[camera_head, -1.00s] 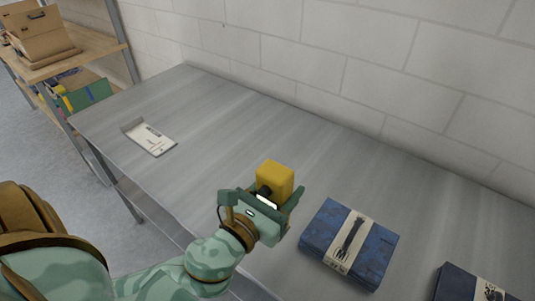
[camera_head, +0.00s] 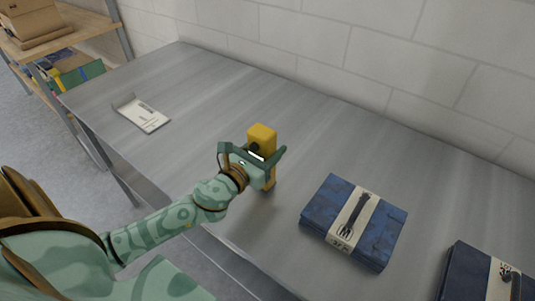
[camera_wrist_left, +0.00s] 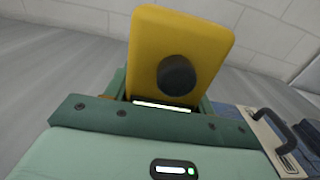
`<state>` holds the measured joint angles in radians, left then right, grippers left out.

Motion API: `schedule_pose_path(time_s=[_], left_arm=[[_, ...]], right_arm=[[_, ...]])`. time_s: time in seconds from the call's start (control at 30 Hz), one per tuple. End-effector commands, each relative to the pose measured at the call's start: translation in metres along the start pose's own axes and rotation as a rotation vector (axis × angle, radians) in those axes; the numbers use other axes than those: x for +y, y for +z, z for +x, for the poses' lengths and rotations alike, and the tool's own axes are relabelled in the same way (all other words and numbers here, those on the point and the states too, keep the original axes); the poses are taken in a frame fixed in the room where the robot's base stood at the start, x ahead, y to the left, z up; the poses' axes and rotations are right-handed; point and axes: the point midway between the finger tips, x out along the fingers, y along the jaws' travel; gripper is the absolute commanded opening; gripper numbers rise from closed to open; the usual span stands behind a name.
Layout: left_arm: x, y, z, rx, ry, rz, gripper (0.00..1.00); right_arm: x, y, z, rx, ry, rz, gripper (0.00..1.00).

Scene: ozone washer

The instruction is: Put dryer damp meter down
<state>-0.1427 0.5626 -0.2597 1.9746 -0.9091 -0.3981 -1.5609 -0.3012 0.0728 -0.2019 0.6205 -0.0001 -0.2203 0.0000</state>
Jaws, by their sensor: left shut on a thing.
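The dryer damp meter (camera_head: 262,134) is a yellow block with a round dark knob on its face. It is upright in my left gripper (camera_head: 263,158), over the grey metal table (camera_head: 215,105). In the left wrist view the meter (camera_wrist_left: 150,60) stands between the fingers of my left gripper (camera_wrist_left: 165,103), which is shut on it. Its lower end shows just below the gripper in the head view. I cannot tell whether that end touches the table top. My right gripper is not in view.
A blue folded cloth pack (camera_head: 325,205) with a fork-printed band lies right of the gripper. A second dark blue pack (camera_head: 465,272) lies at the lower right. A white card (camera_head: 145,115) lies at the left. The table behind the meter is clear, up to a block wall (camera_head: 330,45).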

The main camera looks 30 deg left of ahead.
Motion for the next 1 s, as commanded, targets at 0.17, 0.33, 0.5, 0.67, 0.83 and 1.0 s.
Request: schedule_pose_path(time_s=[0.17,0.33,0.5,0.67,0.83,1.0], left_arm=[[0.000,-0.008,0.000,-0.003,0.001,0.001,0.20],[0.000,-0.009,0.000,-0.002,0.001,0.001,0.20],[0.000,-0.011,0.000,-0.001,0.001,0.002,0.76],[0.000,-0.011,0.000,-0.001,0.001,0.001,0.76],[0.000,-0.006,0.000,-0.002,0.000,0.001,0.76],[0.000,-0.011,-0.028,0.004,0.000,0.001,0.76]], right_arm=[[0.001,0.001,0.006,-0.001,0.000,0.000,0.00],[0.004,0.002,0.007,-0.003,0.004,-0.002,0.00],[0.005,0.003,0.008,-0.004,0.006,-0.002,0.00],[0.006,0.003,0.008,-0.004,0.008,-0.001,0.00],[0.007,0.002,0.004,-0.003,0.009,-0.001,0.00],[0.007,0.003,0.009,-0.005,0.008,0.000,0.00]])
